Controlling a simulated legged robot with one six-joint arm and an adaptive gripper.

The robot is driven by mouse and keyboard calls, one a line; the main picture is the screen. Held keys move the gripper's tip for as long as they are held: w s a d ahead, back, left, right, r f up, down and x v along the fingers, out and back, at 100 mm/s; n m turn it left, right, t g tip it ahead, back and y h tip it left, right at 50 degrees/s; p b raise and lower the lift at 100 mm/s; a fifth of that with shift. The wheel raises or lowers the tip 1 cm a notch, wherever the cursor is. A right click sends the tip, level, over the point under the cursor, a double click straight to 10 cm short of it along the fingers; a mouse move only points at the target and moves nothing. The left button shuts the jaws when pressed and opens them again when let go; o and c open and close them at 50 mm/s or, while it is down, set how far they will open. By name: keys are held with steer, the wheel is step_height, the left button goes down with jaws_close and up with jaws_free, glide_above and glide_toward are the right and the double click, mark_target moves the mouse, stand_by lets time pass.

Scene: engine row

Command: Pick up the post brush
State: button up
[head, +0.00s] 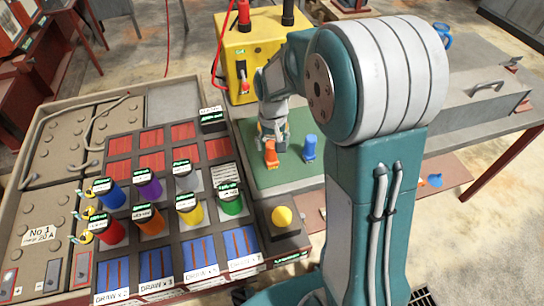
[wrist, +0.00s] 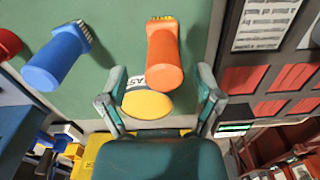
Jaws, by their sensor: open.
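Two brush-like pieces with pale bristles are on the green mat (head: 300,176). One is an orange brush (wrist: 165,55), also in the head view (head: 271,155). The other is a blue brush (wrist: 58,60), left of it in the wrist view and right of it in the head view (head: 310,147). Neither shows a readable name, so I cannot tell which is the post brush. My gripper (wrist: 160,95) is open, its fingers apart near the orange brush's rounded end. It also shows in the head view (head: 272,128).
A yellow round piece with a partly hidden label (wrist: 148,103) shows between my fingers. A yellow box (head: 250,45) stands behind the mat. A panel of coloured cylinders (head: 150,215) fills the left. A grey bench (head: 470,100) lies right.

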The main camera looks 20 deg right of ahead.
step_height(320, 180, down, 2)
steer(key=shift+a+f, duration=0.1)
steer(key=shift+f, duration=0.15)
steer(key=shift+a+f, duration=0.15)
steer(key=shift+f, duration=0.05)
jaws_close()
steer(key=shift+r, duration=0.15)
